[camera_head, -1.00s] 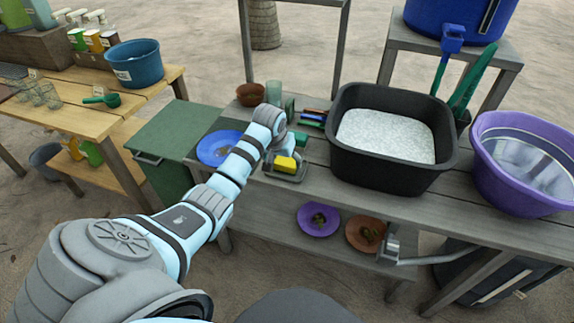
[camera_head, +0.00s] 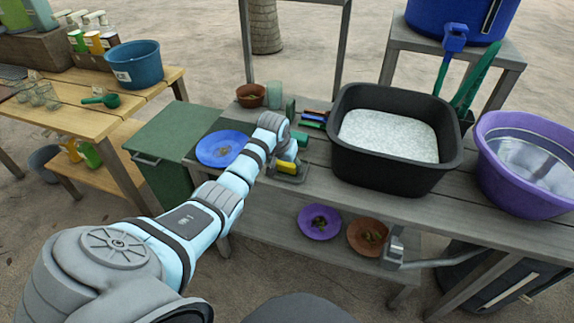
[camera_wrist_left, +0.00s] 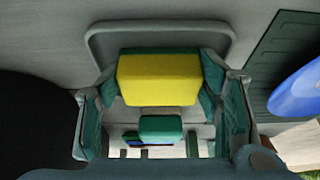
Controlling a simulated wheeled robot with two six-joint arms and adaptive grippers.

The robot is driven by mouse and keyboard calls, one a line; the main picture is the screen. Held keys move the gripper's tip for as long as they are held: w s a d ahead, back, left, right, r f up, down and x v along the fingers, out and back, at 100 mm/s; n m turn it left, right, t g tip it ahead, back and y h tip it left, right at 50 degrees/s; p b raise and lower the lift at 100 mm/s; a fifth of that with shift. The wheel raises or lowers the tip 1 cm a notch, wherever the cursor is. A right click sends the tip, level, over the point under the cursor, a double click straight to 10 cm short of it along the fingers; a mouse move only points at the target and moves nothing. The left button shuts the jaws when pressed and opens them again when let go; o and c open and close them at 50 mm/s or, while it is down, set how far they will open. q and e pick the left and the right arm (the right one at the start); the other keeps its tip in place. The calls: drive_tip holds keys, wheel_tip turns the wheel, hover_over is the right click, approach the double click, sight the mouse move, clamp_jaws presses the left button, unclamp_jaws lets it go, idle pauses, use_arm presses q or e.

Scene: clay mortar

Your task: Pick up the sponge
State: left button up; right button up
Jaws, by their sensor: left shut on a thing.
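The sponge (camera_head: 287,167), yellow with a green layer, is at a small grey tray (camera_head: 291,178) on the grey wooden table. My left gripper (camera_wrist_left: 158,85) is shut on the sponge, with a dark green finger pad against each side in the left wrist view. The sponge's yellow face (camera_wrist_left: 158,80) fills the space between the fingers, and the tray's rim (camera_wrist_left: 160,28) shows behind it. I cannot tell whether the sponge is clear of the tray.
A blue plate (camera_head: 222,148) lies left of my left wrist. A black basin (camera_head: 395,174) stands close on the right, with a purple tub (camera_head: 525,195) beyond. A green block (camera_head: 300,138) and several brushes sit behind the tray. Two plates lie on the lower shelf.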

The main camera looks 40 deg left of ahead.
sight(286, 164)
use_arm(q)
wheel_tip(286, 164, up, 20)
drive_tip(key=p, duration=0.5)
drive_tip(key=shift+o, duration=1.2)
drive_tip(key=c, duration=0.3)
